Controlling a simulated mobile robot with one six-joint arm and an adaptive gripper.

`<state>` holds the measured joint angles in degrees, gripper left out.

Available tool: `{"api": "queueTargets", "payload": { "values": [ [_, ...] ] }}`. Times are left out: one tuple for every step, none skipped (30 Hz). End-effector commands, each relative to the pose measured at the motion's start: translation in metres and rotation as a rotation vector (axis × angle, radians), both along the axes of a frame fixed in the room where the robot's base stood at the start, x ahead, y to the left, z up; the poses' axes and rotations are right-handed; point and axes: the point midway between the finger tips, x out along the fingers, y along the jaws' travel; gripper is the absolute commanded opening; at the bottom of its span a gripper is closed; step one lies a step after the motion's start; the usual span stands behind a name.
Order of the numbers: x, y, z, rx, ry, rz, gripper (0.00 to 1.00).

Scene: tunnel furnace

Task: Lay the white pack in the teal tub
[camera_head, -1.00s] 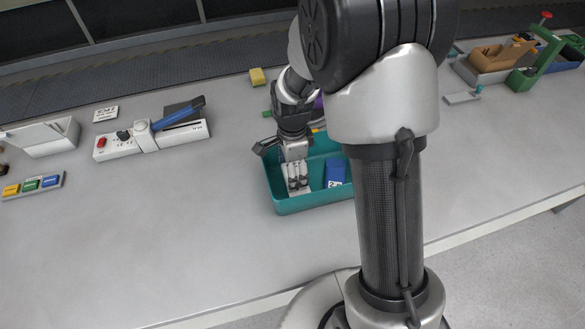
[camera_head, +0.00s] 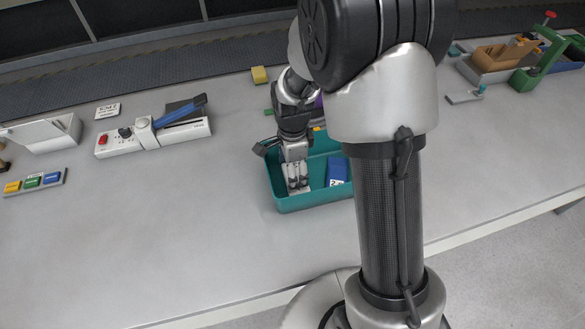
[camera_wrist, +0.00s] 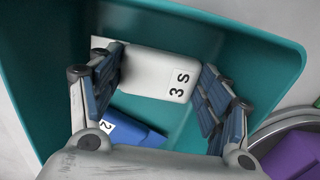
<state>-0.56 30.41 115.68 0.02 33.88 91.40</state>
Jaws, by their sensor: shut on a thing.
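The white pack (camera_wrist: 152,75), marked "3 S", is between the fingers of my gripper (camera_wrist: 163,62) in the wrist view. My gripper is shut on it. In the head view my gripper (camera_head: 297,178) points down inside the teal tub (camera_head: 312,203), and the pack is mostly hidden by the fingers. The tub's teal wall (camera_wrist: 255,60) surrounds the pack in the wrist view. The pack is low inside the tub; I cannot tell whether it touches the floor.
A blue pack (camera_head: 337,172) lies in the tub, right of my gripper; it also shows in the wrist view (camera_wrist: 135,132). A purple thing (camera_wrist: 295,155) stands outside the tub. A white device with a blue lever (camera_head: 180,112) stands left. The front left of the table is clear.

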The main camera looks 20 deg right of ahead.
Motion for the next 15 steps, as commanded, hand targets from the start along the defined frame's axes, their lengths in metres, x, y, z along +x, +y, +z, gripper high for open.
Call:
{"api": "queueTargets", "payload": {
  "values": [
    [-0.0001,0.0000,-0.0010,0.000,0.000,0.000,0.46],
    [-0.0001,0.0000,-0.0014,0.000,0.000,0.000,0.46],
    [-0.0001,0.0000,-0.0018,0.000,0.000,0.000,0.46],
    [-0.0001,0.0000,-0.0022,0.000,0.000,0.000,0.46],
    [-0.0001,0.0000,-0.0026,0.000,0.000,0.000,0.46],
    [-0.0001,0.0000,-0.0030,0.000,0.000,0.000,0.46],
    [-0.0001,0.0000,-0.0034,0.000,0.000,0.000,0.46],
    [-0.0001,0.0000,-0.0037,0.000,0.000,0.000,0.46],
    [-0.0001,0.0000,-0.0041,0.000,0.000,0.000,0.46],
    [-0.0001,0.0000,-0.0043,0.000,0.000,0.000,0.46],
    [-0.0001,0.0000,-0.0045,0.000,0.000,0.000,0.46],
    [-0.0001,0.0000,-0.0046,0.000,0.000,0.000,0.46],
    [-0.0001,0.0000,-0.0046,0.000,0.000,0.000,0.46],
    [-0.0001,0.0000,-0.0045,0.000,0.000,0.000,0.46],
    [-0.0001,0.0000,-0.0045,0.000,0.000,0.000,0.46]
  ]
}}
